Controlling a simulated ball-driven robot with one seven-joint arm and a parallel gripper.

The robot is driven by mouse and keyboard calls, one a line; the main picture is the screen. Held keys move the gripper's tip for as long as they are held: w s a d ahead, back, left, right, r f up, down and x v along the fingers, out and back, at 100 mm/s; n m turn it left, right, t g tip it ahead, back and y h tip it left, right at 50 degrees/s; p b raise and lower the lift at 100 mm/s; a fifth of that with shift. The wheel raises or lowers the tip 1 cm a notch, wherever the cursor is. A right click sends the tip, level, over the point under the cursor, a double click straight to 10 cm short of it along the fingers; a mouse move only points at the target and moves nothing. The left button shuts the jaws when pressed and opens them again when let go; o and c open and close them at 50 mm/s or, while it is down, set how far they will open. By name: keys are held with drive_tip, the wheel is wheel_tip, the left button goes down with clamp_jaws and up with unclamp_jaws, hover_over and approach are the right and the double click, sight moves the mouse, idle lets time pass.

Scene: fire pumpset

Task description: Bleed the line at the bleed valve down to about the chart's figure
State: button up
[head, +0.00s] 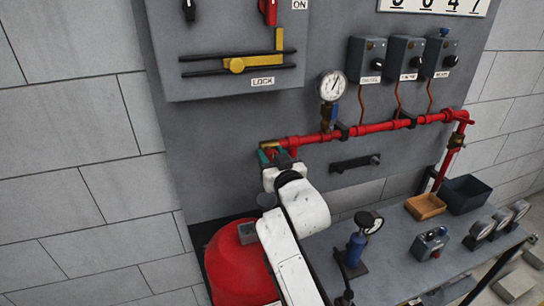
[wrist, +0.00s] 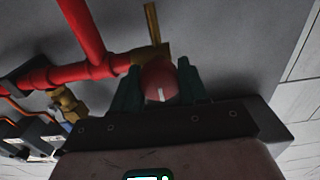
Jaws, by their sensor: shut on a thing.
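The bleed valve (wrist: 149,53) is a brass fitting at the end of the red pipe, with a round red knob (wrist: 160,82) bearing a white mark. My gripper (wrist: 158,72) has its dark green fingers on either side of this knob, shut on it. In the head view my gripper (head: 275,157) is at the left end of the red line (head: 380,127), and hides most of the valve. A round white-faced pressure gauge (head: 333,85) stands on the line to the right, on a brass and blue fitting. Its dark needle is too small to read surely. No chart is recognisable.
Switch boxes (head: 366,60) hang right of the gauge. A lever panel (head: 230,50) is above. A black bar handle (head: 355,162) is below the pipe.

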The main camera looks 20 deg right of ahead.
drive_tip(key=shift+c, duration=0.8)
drive_tip(key=shift+n, duration=1.7)
drive_tip(key=shift+a, duration=0.1)
drive_tip(key=o, duration=1)
drive_tip(key=s+b, duration=0.1)
drive_tip(key=s, duration=0.9)
drive_tip(key=shift+s, duration=0.4)
